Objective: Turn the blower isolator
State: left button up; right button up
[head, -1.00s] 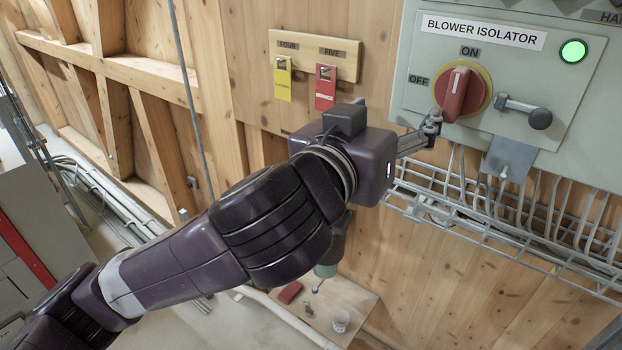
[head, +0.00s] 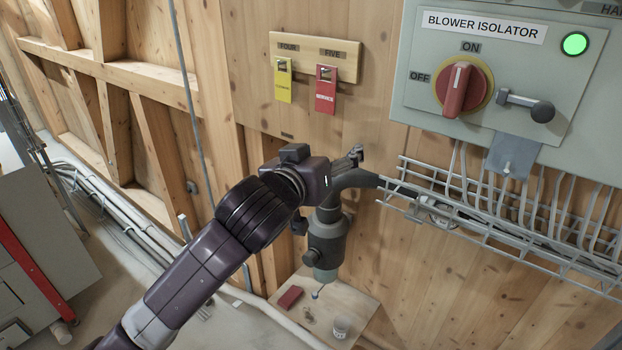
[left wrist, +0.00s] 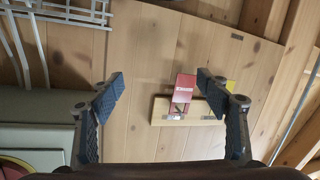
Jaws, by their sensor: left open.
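The blower isolator is a red rotary knob (head: 456,92) on a yellow ring, on the grey panel (head: 425,60). Its white mark points up toward ON; OFF is on its left. A green lamp (head: 575,43) above right of it is lit. My left gripper (head: 352,157) is left of and below the knob, clear of the panel. In the left wrist view the left gripper (left wrist: 160,88) is open and empty, fingers wide apart. Part of the red knob and ring (left wrist: 14,168) shows at that view's lower left corner. My right gripper is not in view.
A lever with a dark ball end (head: 542,111) is right of the knob. A wire cable tray (head: 470,220) runs under the panel. Yellow (head: 283,82) and red (head: 325,92) tags hang on a wooden board.

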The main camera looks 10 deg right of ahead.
pick_arm(q)
jog(key=w+a+f+y, duration=0.1)
jog(key=w+a+f, duration=0.1)
jog(key=w+f, duration=0.2)
notch_tip(320, 180, down, 4)
jog(key=shift+a+r+n+b, duration=0.2)
jog(key=shift+a+n+b, duration=0.1)
jog(key=shift+a+n, duration=0.1)
jog(key=shift+s, duration=0.1)
